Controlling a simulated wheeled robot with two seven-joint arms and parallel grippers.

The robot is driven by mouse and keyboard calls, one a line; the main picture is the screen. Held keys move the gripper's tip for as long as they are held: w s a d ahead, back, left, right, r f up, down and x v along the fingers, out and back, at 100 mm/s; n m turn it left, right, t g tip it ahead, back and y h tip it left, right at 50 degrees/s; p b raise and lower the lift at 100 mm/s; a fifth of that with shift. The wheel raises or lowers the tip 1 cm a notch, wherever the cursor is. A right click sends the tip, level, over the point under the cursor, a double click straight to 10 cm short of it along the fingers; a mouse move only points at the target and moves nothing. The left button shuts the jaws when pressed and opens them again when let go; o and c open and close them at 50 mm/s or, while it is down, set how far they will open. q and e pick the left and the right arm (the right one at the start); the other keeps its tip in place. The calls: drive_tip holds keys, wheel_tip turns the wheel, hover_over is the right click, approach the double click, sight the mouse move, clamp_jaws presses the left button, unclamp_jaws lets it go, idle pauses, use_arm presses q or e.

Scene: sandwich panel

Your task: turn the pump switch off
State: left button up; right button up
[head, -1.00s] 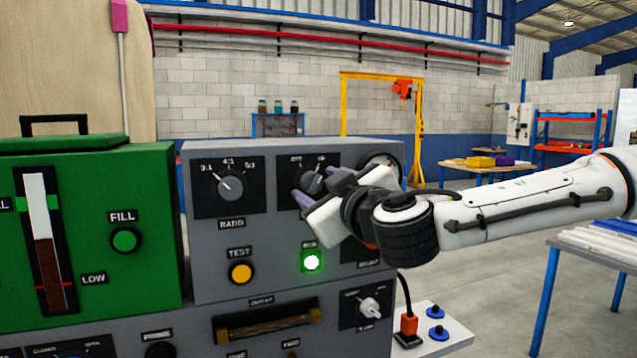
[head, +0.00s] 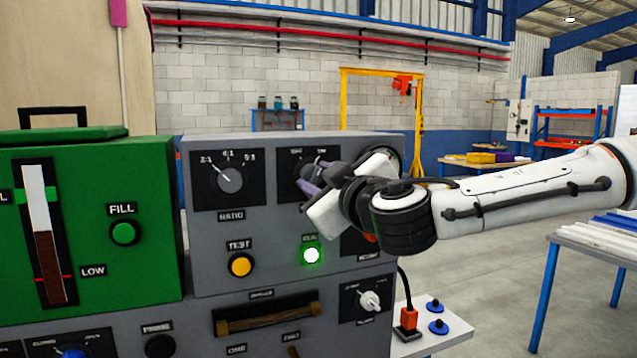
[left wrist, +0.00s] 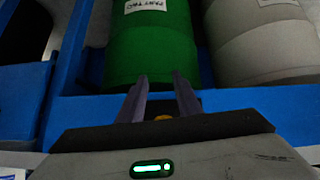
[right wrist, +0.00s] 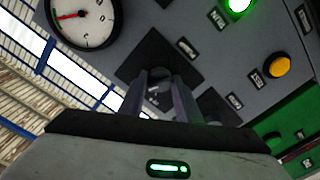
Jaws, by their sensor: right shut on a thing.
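The pump switch (head: 309,178) is a dark rotary knob on a black plate in the upper part of the grey panel. Small labels above it are hard to read. My right gripper (head: 316,187) is shut on the knob and partly covers it. In the right wrist view the knob (right wrist: 157,88) sits between the two fingers; its pointer direction is unclear. A round green lamp (head: 311,255) below it is lit. My left gripper (left wrist: 157,80) shows only in the left wrist view, its fingers apart with no thing held, in front of a green drum (left wrist: 150,40).
The ratio knob (head: 230,180) is left of the switch, with the yellow test button (head: 241,265) below. A round gauge (right wrist: 82,16) is beside the switch plate. A green box (head: 90,240) stands left. A blue rack (left wrist: 70,115) surrounds the drums.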

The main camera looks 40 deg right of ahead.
drive_tip(key=shift+f+n+b, duration=0.15)
drive_tip(key=shift+n+b, duration=0.35)
drive_tip(key=shift+n, duration=0.3)
drive_tip(key=shift+n+b, duration=0.5)
drive_tip(key=shift+n, duration=0.3)
drive_tip(key=shift+n+b, duration=0.35)
drive_tip(key=shift+n, duration=0.65)
drive_tip(key=n, duration=0.3)
drive_tip(key=shift+b, duration=0.35)
use_arm(q)
drive_tip(key=shift+w+d+f, duration=0.25)
drive_tip(key=shift+d+f, duration=0.05)
drive_tip(key=shift+f, duration=0.2)
drive_tip(key=shift+w+d+f, duration=0.25)
drive_tip(key=shift+d+f, duration=0.05)
drive_tip(key=shift+f, duration=0.2)
use_arm(e)
drive_tip(key=shift+r+n, duration=0.2)
drive_tip(key=shift+n, duration=1.1)
drive_tip(key=o, duration=1.1)
drive_tip(key=shift+c, duration=0.2)
